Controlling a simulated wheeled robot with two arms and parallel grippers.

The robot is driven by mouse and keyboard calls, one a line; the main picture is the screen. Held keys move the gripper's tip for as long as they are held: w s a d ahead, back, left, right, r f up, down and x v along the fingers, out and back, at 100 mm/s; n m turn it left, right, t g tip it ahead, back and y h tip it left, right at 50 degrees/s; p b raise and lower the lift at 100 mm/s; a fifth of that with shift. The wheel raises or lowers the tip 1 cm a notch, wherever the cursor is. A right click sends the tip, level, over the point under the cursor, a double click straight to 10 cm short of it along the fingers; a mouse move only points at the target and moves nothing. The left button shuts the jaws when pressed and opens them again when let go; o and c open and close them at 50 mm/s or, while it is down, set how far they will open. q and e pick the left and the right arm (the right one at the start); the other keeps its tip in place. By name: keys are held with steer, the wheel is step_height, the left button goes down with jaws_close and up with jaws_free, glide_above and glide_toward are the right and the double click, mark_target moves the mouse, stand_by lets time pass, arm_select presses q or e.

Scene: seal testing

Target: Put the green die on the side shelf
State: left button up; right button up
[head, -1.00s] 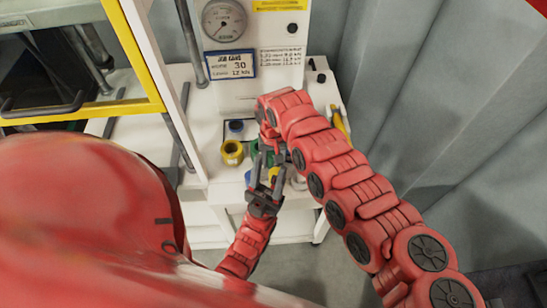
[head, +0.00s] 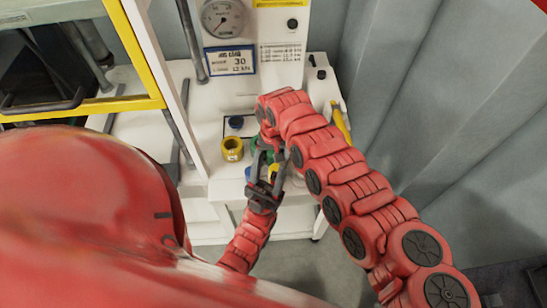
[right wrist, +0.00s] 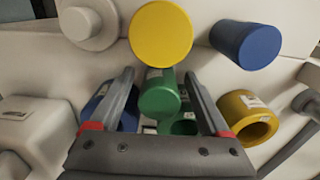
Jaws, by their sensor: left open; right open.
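Small green parts (head: 258,154) show in the head view on the white bench, mostly hidden by my grippers. In the right wrist view a green ring-shaped piece with a dark hole, likely the green die (right wrist: 185,123), sits behind a solid green cylinder (right wrist: 159,97). My right gripper (right wrist: 158,82) is open, its fingers on either side of the green cylinder; I cannot tell whether they touch it. In the head view it is largely hidden by its arm. My left gripper (head: 267,165) is open in front of the green parts. I cannot make out which surface is the side shelf.
The right wrist view also shows a yellow cylinder (right wrist: 160,34) and a blue cylinder (right wrist: 246,45). A white press with a gauge (head: 222,18) stands behind.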

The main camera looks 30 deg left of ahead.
steer(key=shift+w+r+b, duration=0.1)
steer(key=shift+r+b, duration=0.2)
steer(key=shift+r, duration=0.05)
step_height(320, 180, up, 11)
steer(key=b, duration=0.4)
steer(key=shift+a+f+b, duration=0.1)
steer(key=shift+b, duration=0.2)
steer(key=shift+r, duration=0.35)
